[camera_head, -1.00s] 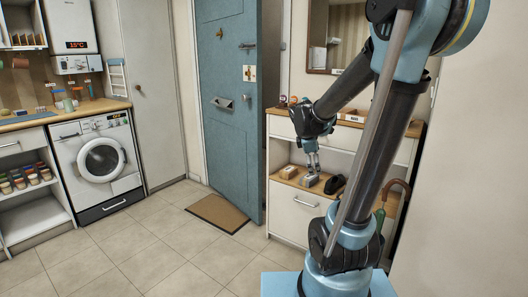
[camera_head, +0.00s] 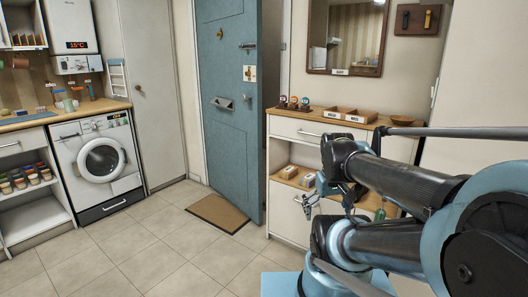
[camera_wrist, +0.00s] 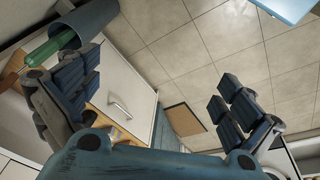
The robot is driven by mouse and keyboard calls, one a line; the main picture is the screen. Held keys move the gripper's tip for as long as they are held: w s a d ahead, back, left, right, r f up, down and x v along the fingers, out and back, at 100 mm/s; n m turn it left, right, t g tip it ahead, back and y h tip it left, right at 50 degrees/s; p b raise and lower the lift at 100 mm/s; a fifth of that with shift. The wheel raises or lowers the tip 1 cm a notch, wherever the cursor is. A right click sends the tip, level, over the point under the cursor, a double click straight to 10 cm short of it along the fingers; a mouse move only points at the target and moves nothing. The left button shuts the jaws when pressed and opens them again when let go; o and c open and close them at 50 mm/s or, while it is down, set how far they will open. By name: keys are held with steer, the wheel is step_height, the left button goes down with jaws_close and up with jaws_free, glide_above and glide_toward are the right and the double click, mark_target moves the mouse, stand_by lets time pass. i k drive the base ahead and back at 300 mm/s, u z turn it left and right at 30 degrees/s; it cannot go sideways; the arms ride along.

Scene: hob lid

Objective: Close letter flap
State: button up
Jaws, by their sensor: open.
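The letter flap (camera_head: 222,103) is a small metal plate on the blue door (camera_head: 230,145), at about mid-height. It appears tilted out from the door, but it is small in the head view. My gripper (camera_head: 312,202) is in front of the white cabinet, to the right of the door and well apart from the flap. In the wrist view my gripper (camera_wrist: 155,98) has its fingers spread wide with nothing between them. The flap cannot be made out in the wrist view.
The white cabinet (camera_head: 283,222) holds trays and small items on top, beside the door. A brown doormat (camera_head: 218,213) lies before the door on clear tiled floor. A washing machine (camera_head: 101,165) stands at left. A green umbrella in a dark stand (camera_wrist: 88,22) is near my gripper.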

mark_target(220, 101)
steer(key=u, duration=0.65)
steer(key=i, duration=2)
steer(key=z, duration=0.1)
